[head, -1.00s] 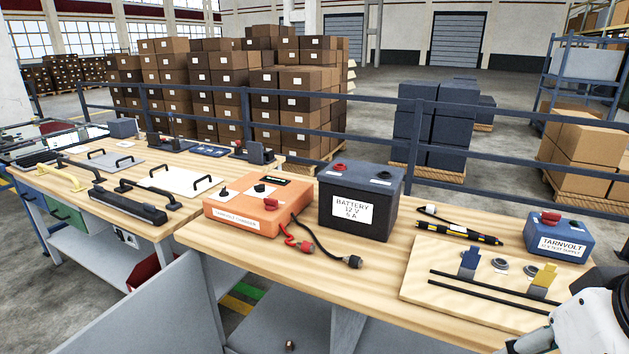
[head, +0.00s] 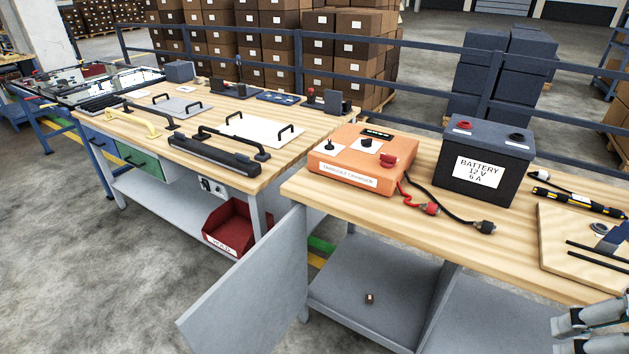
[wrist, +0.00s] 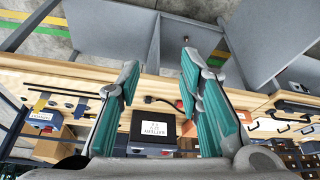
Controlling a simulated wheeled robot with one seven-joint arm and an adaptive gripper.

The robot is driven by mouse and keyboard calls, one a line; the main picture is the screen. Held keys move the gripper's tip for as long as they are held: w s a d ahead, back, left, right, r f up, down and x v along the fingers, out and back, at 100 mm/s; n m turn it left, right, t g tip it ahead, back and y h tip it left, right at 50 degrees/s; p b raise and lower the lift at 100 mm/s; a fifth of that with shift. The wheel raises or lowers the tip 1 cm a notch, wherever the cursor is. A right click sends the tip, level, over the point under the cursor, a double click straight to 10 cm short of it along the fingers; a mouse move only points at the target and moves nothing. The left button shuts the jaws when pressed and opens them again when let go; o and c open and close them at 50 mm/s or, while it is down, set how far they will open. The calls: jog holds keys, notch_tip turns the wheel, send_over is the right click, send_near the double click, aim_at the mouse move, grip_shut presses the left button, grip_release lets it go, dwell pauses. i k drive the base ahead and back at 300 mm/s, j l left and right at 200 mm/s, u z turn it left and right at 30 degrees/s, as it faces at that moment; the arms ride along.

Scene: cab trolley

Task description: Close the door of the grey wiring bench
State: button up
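The grey wiring bench (head: 420,225) has a wooden top and grey shelving below. Its flat grey door (head: 250,285) hangs open at the left end, swung out toward me, so the compartment (head: 385,275) behind it is exposed. The door also shows at upper right in the wrist view (wrist: 265,35). My gripper (head: 590,332) is at the lower right edge of the head view, partly cut off, well right of the door and apart from it. In the wrist view my gripper (wrist: 158,65) is open, with its teal fingers apart and nothing between them.
An orange charger (head: 360,155), a battery (head: 485,160) and cables stand on the bench top. Another bench (head: 215,145) with a red bin (head: 235,225) is at left. The floor (head: 110,270) left of the door is clear.

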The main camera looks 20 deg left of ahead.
aim_at(250, 309)
jog(key=j, duration=0.45)
jog(key=k+j+z, duration=0.1)
jog(key=j, duration=0.85)
jog(key=k+j+z, duration=0.15)
jog(key=j, duration=0.8)
jog(key=k+j+z, duration=0.1)
jog(key=j, duration=0.35)
jog(key=k+j, duration=0.1)
jog(key=j, duration=0.35)
jog(key=k+j+z, duration=0.1)
jog(key=j, duration=0.35)
jog(key=k+j, duration=0.1)
jog(key=k, duration=0.25)
